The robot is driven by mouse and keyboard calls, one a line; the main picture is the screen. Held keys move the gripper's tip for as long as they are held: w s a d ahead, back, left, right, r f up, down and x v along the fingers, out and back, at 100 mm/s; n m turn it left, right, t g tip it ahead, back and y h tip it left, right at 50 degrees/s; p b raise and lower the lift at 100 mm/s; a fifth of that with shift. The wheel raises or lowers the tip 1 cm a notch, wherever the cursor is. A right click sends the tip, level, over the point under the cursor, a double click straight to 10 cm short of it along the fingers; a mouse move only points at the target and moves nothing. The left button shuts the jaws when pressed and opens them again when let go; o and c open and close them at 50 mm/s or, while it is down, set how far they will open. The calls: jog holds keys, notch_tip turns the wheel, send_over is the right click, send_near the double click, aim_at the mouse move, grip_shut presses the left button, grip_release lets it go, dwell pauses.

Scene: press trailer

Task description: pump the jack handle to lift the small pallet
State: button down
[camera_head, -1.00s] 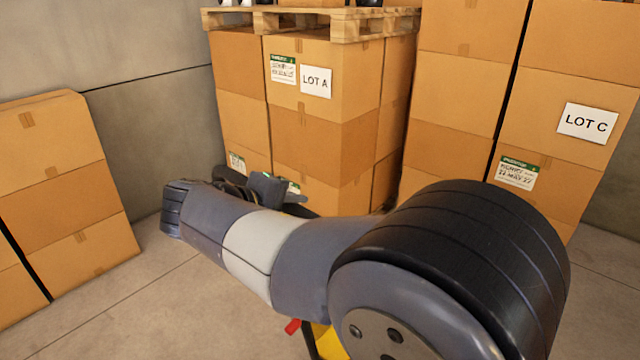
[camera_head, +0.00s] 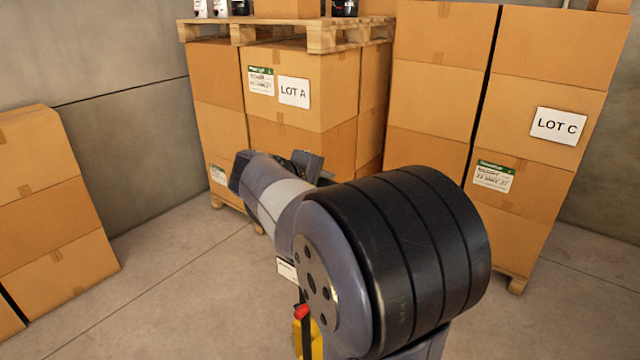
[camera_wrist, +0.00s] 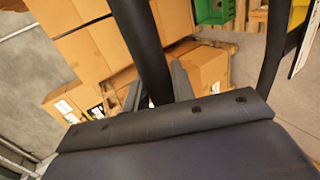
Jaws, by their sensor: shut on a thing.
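In the wrist view, my gripper (camera_wrist: 157,90) is shut on a black bar (camera_wrist: 147,45), which looks like the jack handle. The bar runs from the top edge down between the fingers. A second black bar (camera_wrist: 283,50) is at the right, beside a yellow part. In the head view, a yellow part (camera_head: 307,342) with a red lever (camera_head: 302,312) shows low in the middle, partly behind my arm. My arm hides most of the jack, and the gripped spot is not visible there. I cannot tell which pallet is the small one.
Stacked boxes marked LOT A (camera_head: 290,120) carry a wooden pallet (camera_head: 318,38) with bottles and a box on top. LOT C boxes (camera_head: 560,90) stand at the right, another carton stack (camera_head: 50,200) at the left. Floor (camera_head: 170,300) is clear at lower left.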

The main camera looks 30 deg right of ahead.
jog(key=s+a+f+b, duration=0.1)
jog(key=s+a+b, duration=0.1)
jog(key=a, duration=0.7)
jog(key=s+a+f+b, duration=0.1)
jog(key=s+a, duration=0.3)
jog(key=a, duration=0.5)
jog(key=shift+s+a+b, duration=0.15)
jog(key=shift+s+b, duration=0.15)
jog(key=shift+b, duration=0.05)
jog(key=s+a+f+b, duration=0.1)
jog(key=s+a+f, duration=0.2)
jog(key=a, duration=0.6)
jog(key=s+a+f+b, duration=0.1)
jog(key=s+a+f, duration=0.2)
jog(key=a, duration=0.5)
jog(key=w+d+r+p, duration=0.2)
jog(key=w+d, duration=0.2)
jog(key=d, duration=0.7)
jog(key=w+d+r+p, duration=0.1)
jog(key=w+d+r, duration=0.2)
jog(key=d, duration=0.9)
jog(key=w+d+r+p, duration=0.2)
jog(key=w+d, duration=0.3)
jog(key=d, duration=0.7)
jog(key=shift+w+d+r+p, duration=0.2)
jog(key=shift+w+r+p, duration=0.15)
jog(key=shift+r, duration=0.2)
